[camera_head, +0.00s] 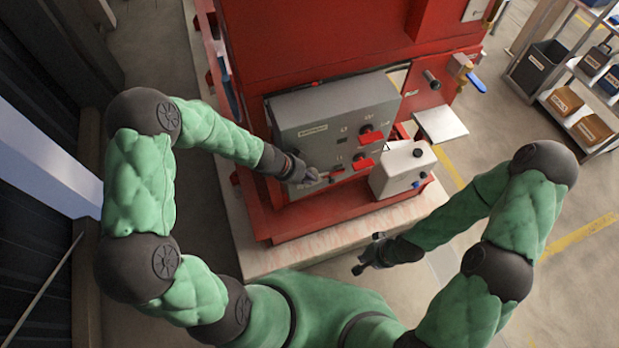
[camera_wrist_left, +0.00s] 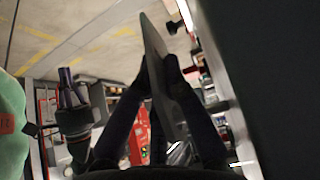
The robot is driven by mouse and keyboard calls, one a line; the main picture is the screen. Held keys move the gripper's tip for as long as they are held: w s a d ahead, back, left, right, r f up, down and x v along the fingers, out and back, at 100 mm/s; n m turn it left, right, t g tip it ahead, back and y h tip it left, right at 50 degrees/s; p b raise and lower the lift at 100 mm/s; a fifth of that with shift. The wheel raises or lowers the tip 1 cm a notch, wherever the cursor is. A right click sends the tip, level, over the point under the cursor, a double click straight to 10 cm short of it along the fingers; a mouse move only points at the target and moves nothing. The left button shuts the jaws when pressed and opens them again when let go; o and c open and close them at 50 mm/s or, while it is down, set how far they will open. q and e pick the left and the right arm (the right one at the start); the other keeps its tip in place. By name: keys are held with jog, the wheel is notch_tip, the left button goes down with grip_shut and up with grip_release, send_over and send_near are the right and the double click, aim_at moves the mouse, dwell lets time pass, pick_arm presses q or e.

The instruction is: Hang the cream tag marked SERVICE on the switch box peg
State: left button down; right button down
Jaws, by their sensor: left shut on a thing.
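The grey switch box (camera_head: 300,112) is on the front of the red pump unit, with red handles on its face. My left gripper (camera_head: 312,177) is at the lower part of this face, shut on a thin flat tag. A small pale part of the tag (camera_head: 323,176) shows at the fingertips. In the left wrist view the tag (camera_wrist_left: 157,50) is nearly edge-on between the fingers, looks grey in shadow, and its lettering cannot be read. I cannot make out the peg clearly. My right gripper (camera_head: 369,254) is open and empty, low in front of the unit.
A white container (camera_head: 403,170) with a black cap stands right of the switch box. A pale plate (camera_head: 440,124) and a blue-handled valve (camera_head: 475,82) are further right. A shelf (camera_head: 570,85) with bins is at the far right. Floor right of the unit is clear.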

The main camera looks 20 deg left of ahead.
pick_arm(q)
jog(key=shift+w+a+r, duration=0.2)
jog(key=shift+w+a, duration=0.35)
jog(key=shift+w, duration=0.1)
jog(key=c, duration=1.3)
grip_release()
jog(key=shift+o, duration=0.2)
jog(key=shift+r, duration=0.1)
jog(key=v, duration=0.7)
jog(key=shift+s+r, duration=0.3)
jog(key=shift+s, duration=0.2)
jog(key=shift+d, duration=0.1)
jog(key=shift+s, duration=0.1)
